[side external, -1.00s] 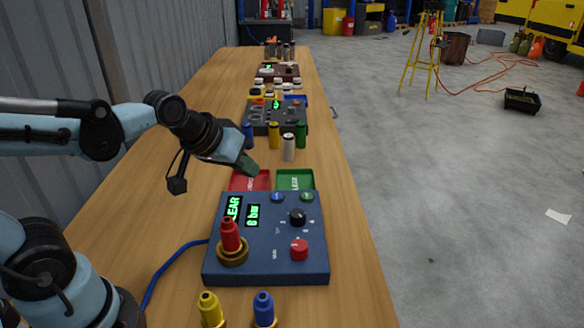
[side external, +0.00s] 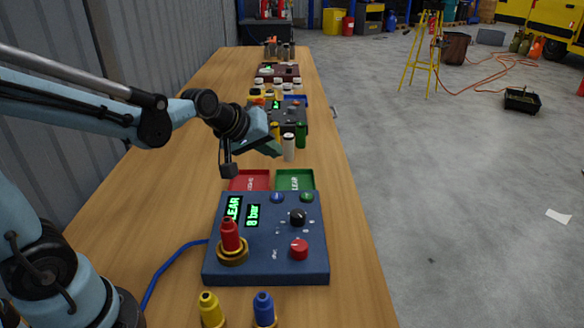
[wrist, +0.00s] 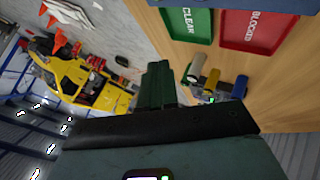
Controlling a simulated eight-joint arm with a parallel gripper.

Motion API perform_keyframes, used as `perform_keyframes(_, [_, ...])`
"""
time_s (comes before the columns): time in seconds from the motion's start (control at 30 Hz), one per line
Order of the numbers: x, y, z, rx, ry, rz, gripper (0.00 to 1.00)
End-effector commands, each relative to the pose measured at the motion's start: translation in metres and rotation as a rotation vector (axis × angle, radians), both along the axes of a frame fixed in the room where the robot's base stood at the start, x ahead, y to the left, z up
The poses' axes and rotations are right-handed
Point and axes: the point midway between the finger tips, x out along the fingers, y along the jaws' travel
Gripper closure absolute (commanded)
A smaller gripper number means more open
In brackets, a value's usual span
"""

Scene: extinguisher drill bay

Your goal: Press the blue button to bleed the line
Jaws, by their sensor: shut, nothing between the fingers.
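The blue button (side external: 277,197) is a small round cap on the upper part of the blue control box (side external: 265,270), left of a green button (side external: 307,197). The box's displays read "CLEAR" and "8 bar" (side external: 252,215). My gripper (side external: 277,151) is shut and empty, above the table beyond the trays and apart from the box. The blue button does not show clearly in the wrist view.
A red tray (side external: 250,180) and a green tray (side external: 296,180) lie behind the box. A red nozzle (side external: 230,236) stands in a brass fitting on the box. Yellow (side external: 210,308) and blue (side external: 264,308) nozzles stand in front. Cylinders, including a white one (side external: 288,148), stand beyond the trays.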

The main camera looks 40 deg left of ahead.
Motion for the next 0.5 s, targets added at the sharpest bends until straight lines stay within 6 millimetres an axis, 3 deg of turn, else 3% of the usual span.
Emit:
perform_keyframes(0.17, [0.001,0.0,-0.011,0.001,0.0,-0.001,1.0])
perform_keyframes(0.5, [0.001,0.0,-0.052,0.001,0.0,-0.001,1.0])
